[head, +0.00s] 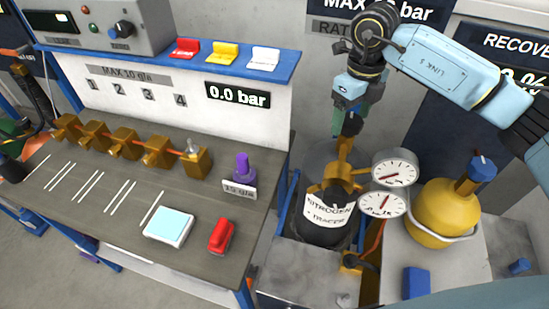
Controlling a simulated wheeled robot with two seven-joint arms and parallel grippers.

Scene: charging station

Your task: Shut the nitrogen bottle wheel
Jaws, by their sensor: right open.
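The nitrogen bottle (322,222) is dark with a white "NITROGEN TRACER" label and stands upright in the right half of the head view. A brass valve (344,158) rises from its top. A small dark wheel (352,124) sits at the top of that valve. My right gripper (349,108) comes down from above and is open, with its fingers just over or around the wheel. The fingers are small and overlap the wheel, so contact cannot be told. My left gripper is out of view.
Two round gauges (395,167) stand close to the valve's right. A yellow bottle (443,212) with a blue knob (482,167) is farther right. The workbench (110,225) at left carries brass valves (125,142), a purple knob (242,166) and a red object (221,236).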

